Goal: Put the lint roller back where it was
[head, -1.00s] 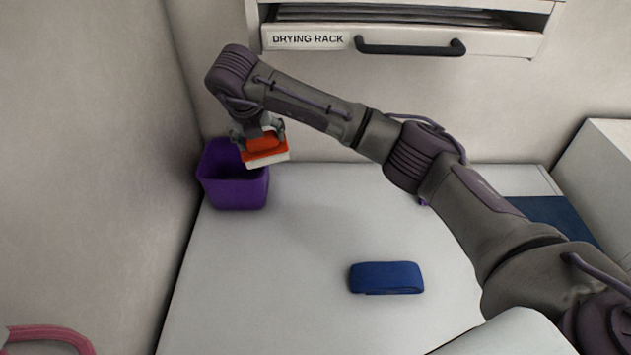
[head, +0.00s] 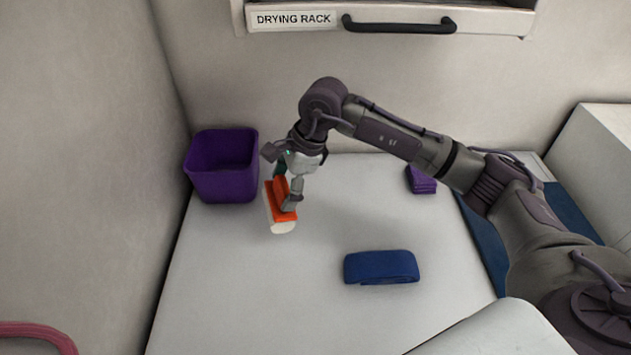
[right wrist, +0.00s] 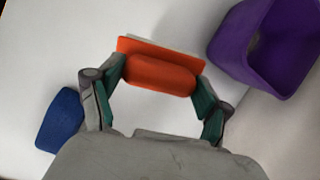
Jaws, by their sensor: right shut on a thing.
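My right gripper (head: 287,187) is shut on an orange-and-white block-like thing (head: 279,203), with an orange rounded grip and a pale underside. I cannot tell for sure that it is the lint roller; no other thing in view looks like one. It is tilted steeply, over the white table just right of the purple bin. In the right wrist view its orange grip (right wrist: 160,75) sits between the two green-padded fingers. Whether its lower end touches the table is unclear. My left gripper is not in view.
The open purple bin (head: 222,189) stands at the table's back left corner. A folded blue towel (head: 381,267) lies on the white table (head: 250,300), and a small purple folded cloth (head: 421,180) lies behind it. A drawer labelled DRYING RACK (head: 400,14) is above. The table's front left is clear.

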